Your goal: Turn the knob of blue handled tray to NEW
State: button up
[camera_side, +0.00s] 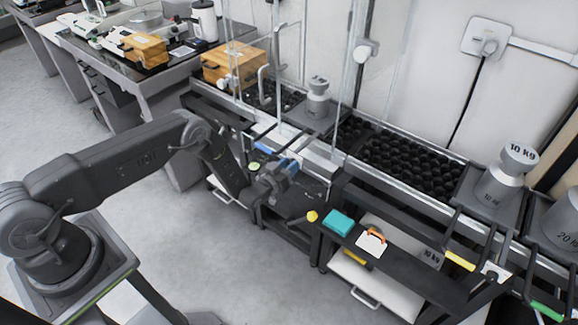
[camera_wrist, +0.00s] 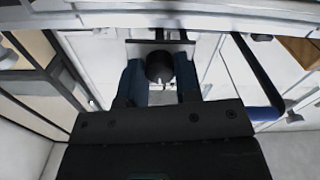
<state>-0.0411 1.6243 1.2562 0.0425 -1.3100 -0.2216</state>
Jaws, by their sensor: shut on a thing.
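My gripper (camera_side: 285,168) reaches to the front of the weighing bench in the side view. In the wrist view, its two blue fingers (camera_wrist: 160,82) stand on either side of a round black knob (camera_wrist: 159,64) and are shut on it. The knob's label and pointer cannot be read; in the side view the gripper hides the knob.
A yellow knob (camera_side: 312,216), a teal block (camera_side: 339,222) and a white tag with an orange handle (camera_side: 371,240) are on the front ledge to the right. Grey weights (camera_side: 503,180) and a tray of black pieces (camera_side: 412,165) stand behind. The floor at left is clear.

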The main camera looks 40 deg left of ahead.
dwell(0.4)
jog(key=o, duration=0.9)
jog(key=shift+o, duration=0.2)
jog(key=s, duration=1.4)
